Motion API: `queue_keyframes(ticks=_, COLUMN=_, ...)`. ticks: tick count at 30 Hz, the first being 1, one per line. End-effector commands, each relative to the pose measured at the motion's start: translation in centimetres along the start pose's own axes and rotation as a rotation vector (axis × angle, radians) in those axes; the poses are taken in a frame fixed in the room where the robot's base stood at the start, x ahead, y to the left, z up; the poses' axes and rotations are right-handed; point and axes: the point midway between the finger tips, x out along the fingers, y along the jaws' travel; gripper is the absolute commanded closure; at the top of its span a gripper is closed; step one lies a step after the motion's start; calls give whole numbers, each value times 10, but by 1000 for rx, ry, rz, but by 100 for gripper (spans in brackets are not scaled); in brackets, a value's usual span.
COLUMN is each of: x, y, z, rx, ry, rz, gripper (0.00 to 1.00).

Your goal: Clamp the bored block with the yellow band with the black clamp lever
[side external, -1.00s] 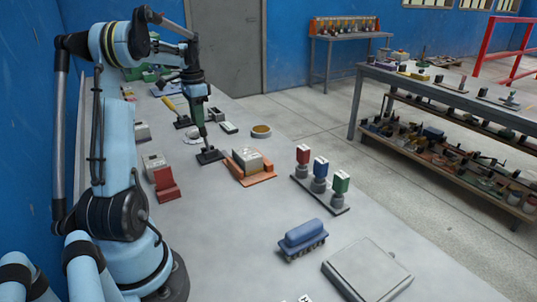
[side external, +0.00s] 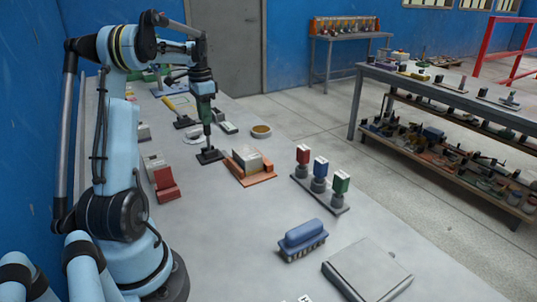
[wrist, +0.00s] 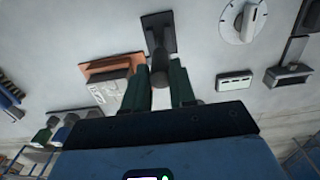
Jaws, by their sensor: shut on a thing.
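The black clamp lever (side external: 209,155) stands on the bench with a flat black base and an upright dark handle. My gripper (side external: 207,128) is shut on the handle. In the wrist view my green fingers (wrist: 167,88) sit either side of the dark handle, with the black base plate (wrist: 160,22) beyond them. A pale grey block (side external: 247,160) sits in an orange holder (side external: 262,179) just right of the lever. The block (wrist: 108,90) also shows in the wrist view, left of my fingers. I cannot make out a bore or yellow band on it.
A red angled piece (side external: 166,185) lies left of the lever. A yellow-handled lever (side external: 169,103) and a round brown dish (side external: 261,131) stand farther back. Red, blue and green pieces stand on a rack (side external: 320,192) at right.

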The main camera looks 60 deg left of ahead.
Motion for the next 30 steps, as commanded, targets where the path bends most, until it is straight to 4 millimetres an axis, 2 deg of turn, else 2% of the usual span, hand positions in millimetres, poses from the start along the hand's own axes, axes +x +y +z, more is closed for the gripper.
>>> queue_keyframes(ticks=4, x=0, y=0, z=-9, rx=3, ry=6, rz=-1, gripper=100)
queue_keyframes(ticks=17, x=0, y=0, z=-11, rx=2, ry=6, rz=-1, gripper=100)
queue_keyframes(ticks=30, x=1, y=1, z=-27, rx=3, ry=7, rz=-1, gripper=100)
